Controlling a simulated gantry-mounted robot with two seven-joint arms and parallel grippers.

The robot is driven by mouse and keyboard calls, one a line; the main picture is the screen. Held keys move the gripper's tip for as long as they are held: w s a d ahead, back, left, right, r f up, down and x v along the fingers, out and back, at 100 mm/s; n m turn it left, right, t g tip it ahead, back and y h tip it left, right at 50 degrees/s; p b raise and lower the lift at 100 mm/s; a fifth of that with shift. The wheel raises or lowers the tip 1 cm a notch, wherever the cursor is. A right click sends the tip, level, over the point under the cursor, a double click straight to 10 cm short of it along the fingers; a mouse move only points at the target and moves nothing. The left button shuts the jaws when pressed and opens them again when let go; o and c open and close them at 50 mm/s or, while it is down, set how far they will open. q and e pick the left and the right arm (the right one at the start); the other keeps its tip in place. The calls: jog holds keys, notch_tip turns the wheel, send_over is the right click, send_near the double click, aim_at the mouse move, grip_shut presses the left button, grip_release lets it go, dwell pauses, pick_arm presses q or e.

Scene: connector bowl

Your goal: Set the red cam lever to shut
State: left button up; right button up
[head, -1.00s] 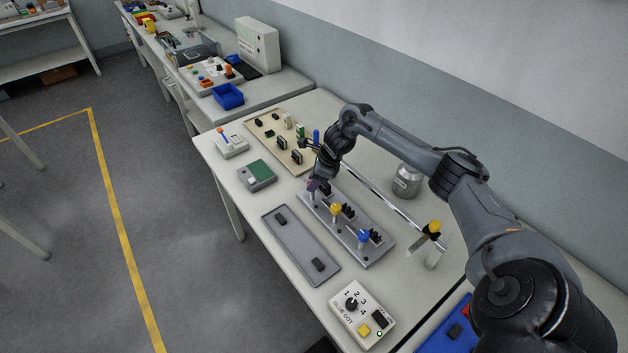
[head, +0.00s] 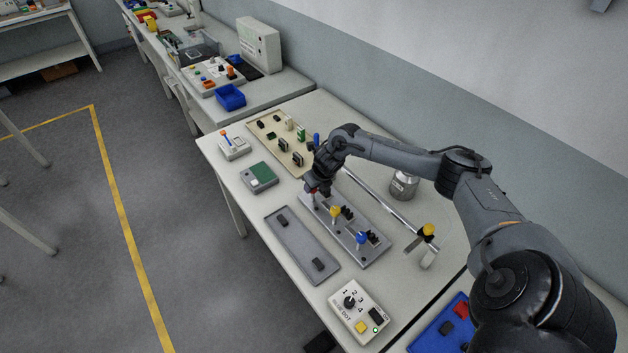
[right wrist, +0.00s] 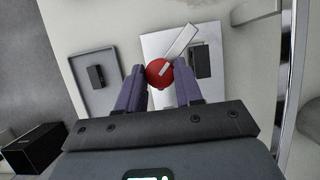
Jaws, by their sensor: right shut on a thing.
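The red cam lever (right wrist: 158,73) shows in the right wrist view as a round red knob with a pale arm running up and right. It sits between the two purple fingers of my right gripper (right wrist: 159,84), which is shut on it. In the head view my right gripper (head: 311,190) is at the far end of the grey lever plate (head: 376,253) and hides most of the red lever. A yellow lever (head: 336,212) and a blue lever (head: 361,238) stand nearer on the same plate. My left gripper is not in view.
A grey tray (head: 300,247) with dark blocks lies left of the plate. A metal rail (head: 385,203) runs along its right, with a metal canister (head: 404,185) beyond. A dial box (head: 358,312) stands in front, and a beige connector board (head: 268,130) behind.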

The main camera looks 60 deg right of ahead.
jog(key=m+p, duration=0.1)
jog(key=m+h+p, duration=0.1)
jog(key=m, duration=0.1)
jog(key=m+g+p, duration=0.1)
jog(key=shift+w+a+r+m+p, duration=0.1)
jog(key=shift+a+r+m+p, duration=0.05)
jog(key=shift+r+m+p, duration=0.2)
jog(key=shift+f+m+g+h+p, duration=0.1)
jog(key=shift+m+g+h+p, duration=0.25)
jog(key=shift+m+p, duration=0.7)
jog(key=shift+f+m+g+h+p, duration=0.15)
jog(key=shift+m+g+h+p, duration=0.15)
jog(key=shift+m+p, duration=0.5)
jog(key=shift+m, duration=0.3)
jog(key=shift+f, duration=0.1)
jog(key=o, duration=1)
